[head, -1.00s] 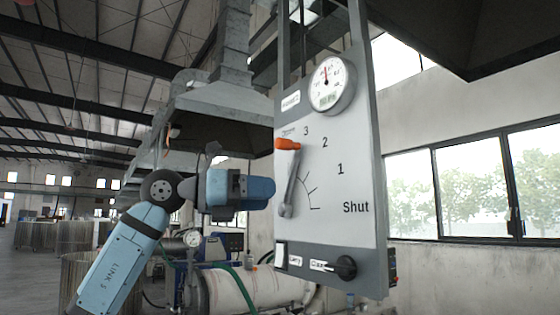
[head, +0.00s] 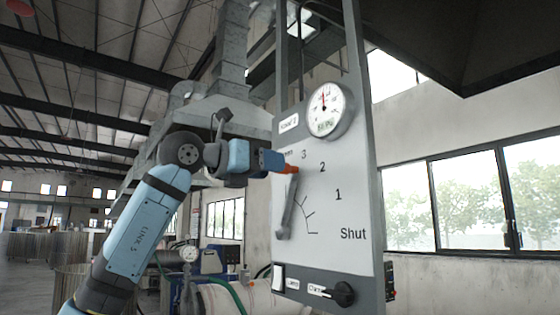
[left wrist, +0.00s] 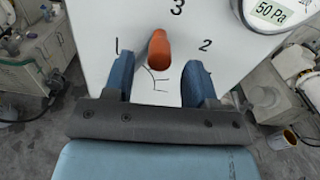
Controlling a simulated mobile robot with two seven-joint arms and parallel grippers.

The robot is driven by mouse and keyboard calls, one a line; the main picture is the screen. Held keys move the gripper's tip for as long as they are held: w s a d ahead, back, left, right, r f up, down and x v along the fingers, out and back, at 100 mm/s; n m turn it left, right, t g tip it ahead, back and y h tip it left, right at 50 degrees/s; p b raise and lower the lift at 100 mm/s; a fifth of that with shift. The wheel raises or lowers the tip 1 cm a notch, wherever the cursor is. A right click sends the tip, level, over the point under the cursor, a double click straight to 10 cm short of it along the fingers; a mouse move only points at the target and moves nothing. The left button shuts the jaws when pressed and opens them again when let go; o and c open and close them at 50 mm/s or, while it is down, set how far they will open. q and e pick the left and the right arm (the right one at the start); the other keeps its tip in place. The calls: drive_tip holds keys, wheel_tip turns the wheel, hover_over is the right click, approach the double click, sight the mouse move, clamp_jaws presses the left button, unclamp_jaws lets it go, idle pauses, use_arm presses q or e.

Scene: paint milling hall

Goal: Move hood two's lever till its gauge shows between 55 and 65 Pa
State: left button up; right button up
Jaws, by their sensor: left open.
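Hood two's panel (head: 345,225) is a tall light-grey board with the marks 3, 2, 1 and Shut. Its grey lever (head: 287,212) stands nearly upright, with the orange grip (head: 287,169) near the top mark, left of 3. The round gauge (head: 324,108) is above; its display (left wrist: 271,12) reads 50 Pa in the left wrist view. My left gripper (head: 277,161) is at the orange grip, open. In the left wrist view its blue fingers (left wrist: 160,72) stand on either side of the orange grip (left wrist: 159,48), with gaps on both sides. My right gripper is not in view.
A black knob (head: 344,294) and a white switch (head: 278,278) sit on the panel's lower strip. A large pale drum (head: 235,300) and a green hose are below. A window (head: 470,190) is behind at the right.

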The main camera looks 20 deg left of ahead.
use_arm(q)
drive_tip(key=shift+p+x, duration=0.3)
drive_tip(key=shift+x, duration=0.95)
drive_tip(key=shift+w+d, duration=0.25)
drive_tip(key=shift+w, duration=0.1)
clamp_jaws()
drive_tip(key=w+a+n, duration=0.1)
drive_tip(key=a+n, duration=0.1)
drive_tip(key=w+a+r+n, duration=0.1)
drive_tip(key=w+a+n, duration=0.1)
drive_tip(key=shift+w+a+r+n, duration=0.15)
drive_tip(key=shift+a+n, duration=0.1)
drive_tip(key=shift+n, duration=0.05)
unclamp_jaws()
drive_tip(key=shift+w+a, duration=0.1)
